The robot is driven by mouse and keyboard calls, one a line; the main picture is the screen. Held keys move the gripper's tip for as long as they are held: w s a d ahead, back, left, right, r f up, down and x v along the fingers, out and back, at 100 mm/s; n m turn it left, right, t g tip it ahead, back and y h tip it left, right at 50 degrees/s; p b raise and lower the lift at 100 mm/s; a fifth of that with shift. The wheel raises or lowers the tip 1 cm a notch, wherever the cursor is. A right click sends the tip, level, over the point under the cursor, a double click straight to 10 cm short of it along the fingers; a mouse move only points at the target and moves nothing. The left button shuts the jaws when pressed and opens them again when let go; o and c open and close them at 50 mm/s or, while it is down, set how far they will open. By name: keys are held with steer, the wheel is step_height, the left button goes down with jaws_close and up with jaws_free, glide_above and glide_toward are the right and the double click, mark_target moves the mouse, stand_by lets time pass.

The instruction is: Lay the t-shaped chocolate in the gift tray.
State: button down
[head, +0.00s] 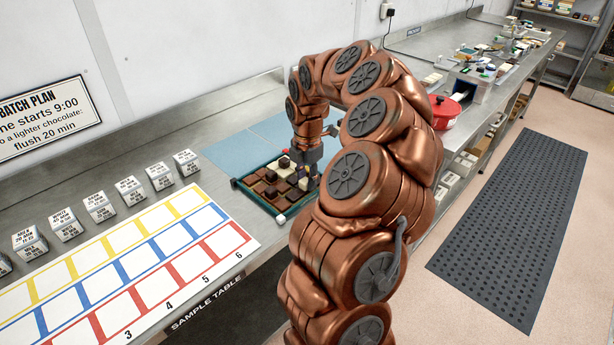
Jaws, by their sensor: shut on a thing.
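My gripper (305,171) points down over the right part of a green-rimmed tray (257,205) on the steel counter. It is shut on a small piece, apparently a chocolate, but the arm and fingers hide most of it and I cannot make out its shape. Brown, dark and white chocolates (268,188) fill much of the tray, some standing higher than others. I cannot tell whether the held piece touches the tray. The tray's right side is hidden behind my arm.
A blue mat (232,153) lies behind the tray. A numbered card (150,257) with coloured squares and a row of labelled white blocks (130,190) are to the left. A red pot (444,112) stands beyond my arm. A dark floor mat (510,220) lies right.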

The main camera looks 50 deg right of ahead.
steer(key=shift+f, duration=0.1)
steer(key=c, duration=0.9)
jaws_free()
step_height(320, 180, up, 12)
steer(key=b, duration=0.2)
steer(key=shift+b, duration=0.3)
steer(key=shift+r, duration=0.2)
